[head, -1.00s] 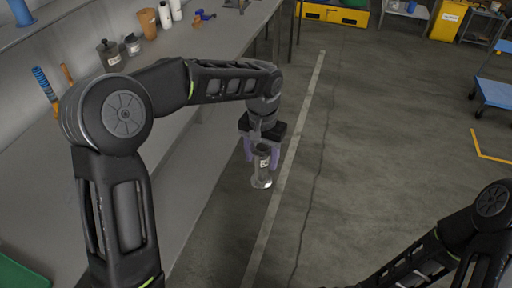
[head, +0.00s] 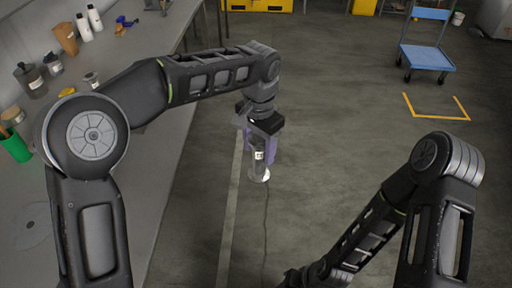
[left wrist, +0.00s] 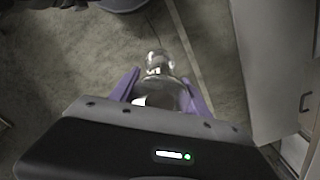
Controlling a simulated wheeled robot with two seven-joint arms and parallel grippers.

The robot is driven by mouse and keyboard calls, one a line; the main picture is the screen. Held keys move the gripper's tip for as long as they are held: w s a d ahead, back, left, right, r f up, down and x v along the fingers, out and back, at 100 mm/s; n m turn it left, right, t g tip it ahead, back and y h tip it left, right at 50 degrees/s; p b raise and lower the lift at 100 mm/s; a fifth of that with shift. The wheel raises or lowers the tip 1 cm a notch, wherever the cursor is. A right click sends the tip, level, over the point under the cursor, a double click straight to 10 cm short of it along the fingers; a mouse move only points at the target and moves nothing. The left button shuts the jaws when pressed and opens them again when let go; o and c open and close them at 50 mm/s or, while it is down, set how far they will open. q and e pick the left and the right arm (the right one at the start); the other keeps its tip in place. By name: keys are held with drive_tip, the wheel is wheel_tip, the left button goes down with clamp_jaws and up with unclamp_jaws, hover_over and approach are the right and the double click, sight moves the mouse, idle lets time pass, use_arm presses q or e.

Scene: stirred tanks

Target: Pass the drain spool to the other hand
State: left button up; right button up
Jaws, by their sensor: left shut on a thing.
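The drain spool (head: 259,166) is a small grey metal piece with a pale label and a bright round flange at its lower end. My left gripper (head: 260,150), with purple fingers, is shut on it and holds it upright in the air, out past the bench edge over the floor. In the left wrist view the spool (left wrist: 155,70) sits between the purple fingers, its near part partly hidden by the gripper body. My right arm comes in at the lower right of the head view; its gripper is out of the picture.
A grey workbench (head: 185,110) runs along the left, with bottles (head: 95,18), a dark jar (head: 30,80) and a green cup (head: 15,147). A blue cart (head: 425,55) stands at the back right. The floor around the held spool is clear.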

use_arm(q)
drive_tip(key=d+f, duration=0.5)
drive_tip(key=d, duration=0.2)
idle(0.3)
drive_tip(key=a+r+m, duration=0.1)
drive_tip(key=a+m, duration=0.1)
drive_tip(key=a+r+m, duration=0.4)
drive_tip(key=a+m, duration=0.1)
use_arm(e)
drive_tip(key=shift+o, duration=0.2)
